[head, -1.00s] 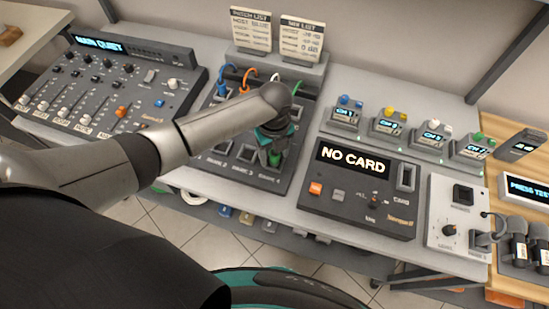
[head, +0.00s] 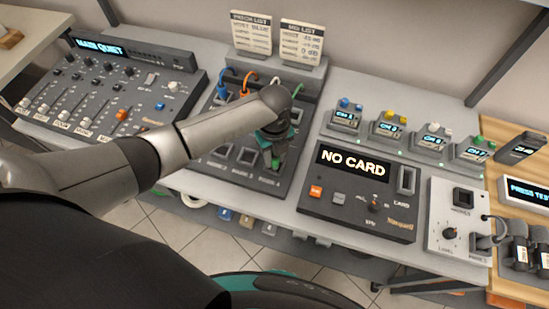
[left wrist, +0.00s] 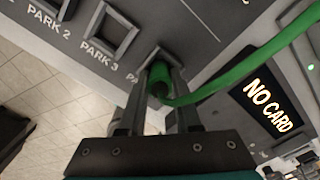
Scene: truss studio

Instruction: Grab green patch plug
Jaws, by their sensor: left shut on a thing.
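The green patch plug (left wrist: 160,82) stands at the park 4 socket of the patch panel (head: 218,172), and its green cable curves off to the right in the left wrist view. My left gripper (left wrist: 158,88) is shut on the plug, with one finger on each side of it. In the head view my left gripper (head: 275,156) points down at the panel's front right corner, and only a little of the green shows below it. I cannot tell how deep the plug sits in the socket. My right gripper is not in view.
A mixing desk (head: 105,88) stands left of the panel. A card unit (head: 358,192) reading NO CARD stands close on the right. Blue and orange plugs with cables (head: 244,80) rise at the panel's back, below two list cards (head: 301,42).

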